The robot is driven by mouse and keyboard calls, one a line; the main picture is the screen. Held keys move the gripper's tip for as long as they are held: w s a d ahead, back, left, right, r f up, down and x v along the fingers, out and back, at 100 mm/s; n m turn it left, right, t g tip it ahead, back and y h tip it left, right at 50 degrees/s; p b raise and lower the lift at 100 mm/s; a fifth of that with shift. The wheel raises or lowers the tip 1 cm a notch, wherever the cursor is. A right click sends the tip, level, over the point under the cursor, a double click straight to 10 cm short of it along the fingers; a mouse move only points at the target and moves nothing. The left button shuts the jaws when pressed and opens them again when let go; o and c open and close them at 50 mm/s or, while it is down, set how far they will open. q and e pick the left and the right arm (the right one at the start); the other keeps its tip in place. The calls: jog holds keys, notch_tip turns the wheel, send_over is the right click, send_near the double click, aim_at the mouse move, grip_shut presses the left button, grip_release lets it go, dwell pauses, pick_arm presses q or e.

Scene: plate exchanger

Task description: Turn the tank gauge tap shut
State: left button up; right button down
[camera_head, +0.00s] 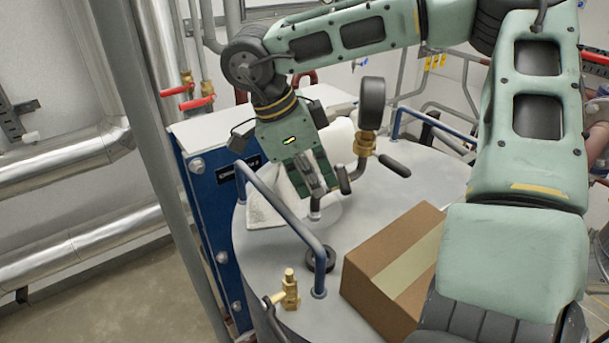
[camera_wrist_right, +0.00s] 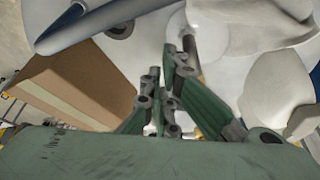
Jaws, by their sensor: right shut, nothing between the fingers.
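The gauge (camera_head: 372,98), a dark round dial seen edge-on, stands on a brass fitting (camera_head: 365,142) on a bent pipe rising from the grey tank top. A dark lever, which looks like the gauge tap's handle (camera_head: 395,166), points down to the right from below the fitting. My right gripper (camera_head: 328,184) is just left of the pipe and below the gauge, pointing down. It is shut and empty; its fingers also show in the right wrist view (camera_wrist_right: 168,85). I cannot tell whether it touches the pipe. My left gripper is not in view.
A cardboard box (camera_head: 385,268) sits on the tank top (camera_head: 345,232). A blue rail (camera_head: 290,218) runs left of my gripper. White cloth (camera_head: 268,208) lies behind and beside the gripper. A black ring (camera_head: 321,260) and a brass valve (camera_head: 290,288) are nearer the front.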

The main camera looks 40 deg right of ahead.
aim_at(344, 191)
jog(key=shift+s+d+n+t+h+b, duration=0.15)
jog(key=shift+s+d+n+t+b, duration=0.2)
jog(key=shift+s+n+b, duration=0.5)
jog(key=shift+s+d+n+t+h+b, duration=0.1)
jog(key=shift+s+d+n+t+b, duration=0.4)
jog(key=shift+n, duration=0.6)
jog(key=shift+s+d+n+t+h+b, duration=0.15)
jog(key=shift+s+d+n+b, duration=0.05)
jog(key=shift+s+n+b, duration=0.7)
jog(key=shift+w+d, duration=0.1)
